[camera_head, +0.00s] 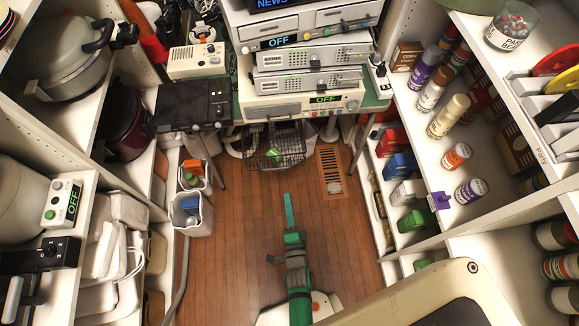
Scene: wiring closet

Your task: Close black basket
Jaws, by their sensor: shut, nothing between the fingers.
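The black wire basket (292,155) hangs under the table at the back centre and juts out from beneath the stacked devices. A small green thing lies inside it, too small to name. The basket's rear part is hidden under the tabletop. My gripper (288,196) is at the lower middle, over the wooden floor, pointing toward the basket. Its teal fingers are together, with nothing seen between them. It is apart from the basket, with bare floor showing between them.
White shelves line both sides. Two white bins (207,218) with bottles stand at the left of the aisle. A floor vent (331,172) lies right of the basket. A beige-edged panel (400,300) fills the bottom right. The central floor (236,235) is clear.

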